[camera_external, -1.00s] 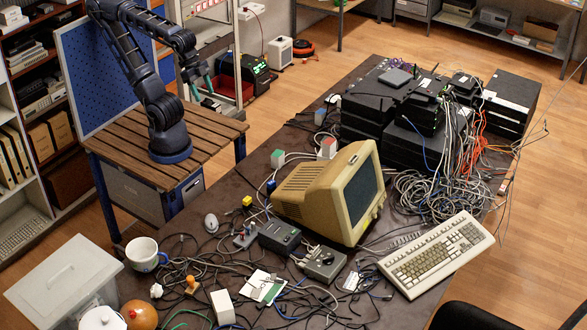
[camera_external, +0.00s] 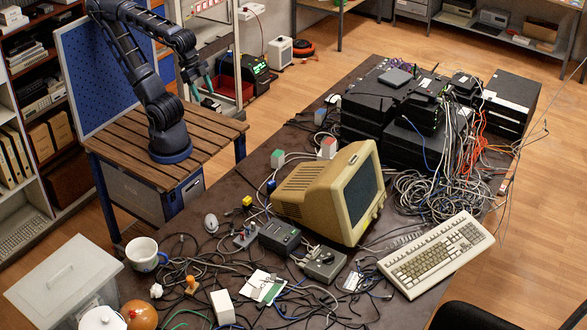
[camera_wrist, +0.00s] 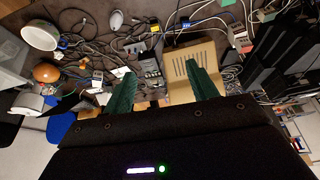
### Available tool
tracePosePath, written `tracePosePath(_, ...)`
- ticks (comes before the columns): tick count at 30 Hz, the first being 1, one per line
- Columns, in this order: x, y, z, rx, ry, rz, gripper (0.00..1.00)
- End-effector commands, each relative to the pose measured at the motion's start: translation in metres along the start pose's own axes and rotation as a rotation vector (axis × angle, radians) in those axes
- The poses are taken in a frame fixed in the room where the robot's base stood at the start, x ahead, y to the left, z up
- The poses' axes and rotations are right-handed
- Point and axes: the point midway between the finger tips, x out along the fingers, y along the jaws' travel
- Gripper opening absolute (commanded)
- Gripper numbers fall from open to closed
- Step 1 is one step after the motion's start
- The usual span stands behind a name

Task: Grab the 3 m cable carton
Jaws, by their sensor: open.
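I cannot read a 3 m label on any carton. A white box (camera_external: 222,306) lies near the table's front edge. My gripper (camera_external: 205,88) is raised beyond the slatted bench, apart from all of them. In the wrist view, its two green fingers (camera_wrist: 161,72) are spread with nothing held, and the monitor shows below and between them.
The beige monitor (camera_external: 325,193), a keyboard (camera_external: 437,254), stacked black devices (camera_external: 413,138) and tangled cables (camera_external: 435,195) crowd the table. A white mug (camera_external: 144,254) and a lidded plastic bin (camera_external: 65,280) are at the left front. A blue pegboard (camera_external: 100,75) stands behind my arm.

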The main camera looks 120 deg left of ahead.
Motion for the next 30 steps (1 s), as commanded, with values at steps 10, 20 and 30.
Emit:
tracePosePath(10,0.0,0.0,-0.001,-0.002,-0.001,0.0,0.62)
tracePosePath(20,0.03,-0.018,-0.029,-0.175,-0.087,0.018,0.62)
tracePosePath(30,0.084,-0.057,-0.065,-0.463,-0.206,0.039,0.62)
